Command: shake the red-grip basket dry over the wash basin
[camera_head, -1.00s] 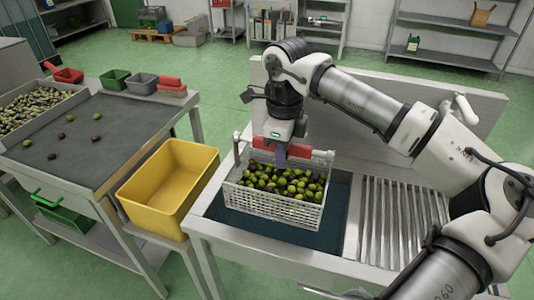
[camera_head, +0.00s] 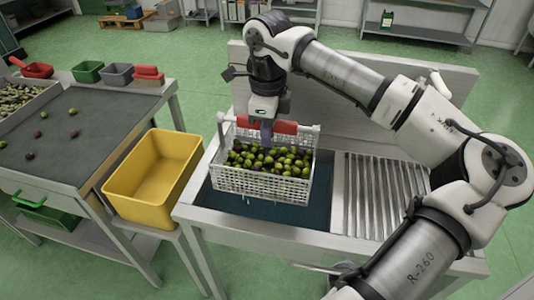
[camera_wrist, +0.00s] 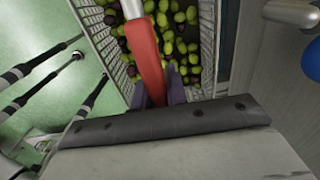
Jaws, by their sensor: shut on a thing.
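The white mesh basket (camera_head: 262,185) is full of green and dark olives and hangs over the wash basin (camera_head: 300,215), whose dark inside shows below and in front of it. Its red grip (camera_head: 284,127) is on the handle bar at its back. My gripper (camera_head: 267,135) is shut on the red grip. In the wrist view the red grip (camera_wrist: 145,55) runs between the purple fingers of my gripper (camera_wrist: 160,97), with olives below. A thin drip seems to show under the basket.
A yellow bin (camera_head: 155,180) stands just left of the basin. A ribbed drainboard (camera_head: 385,195) lies to the right, and a raised back panel (camera_head: 345,105) stands behind. A dark sorting table (camera_head: 85,125) at left bears a red scoop (camera_head: 36,70) and small tubs.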

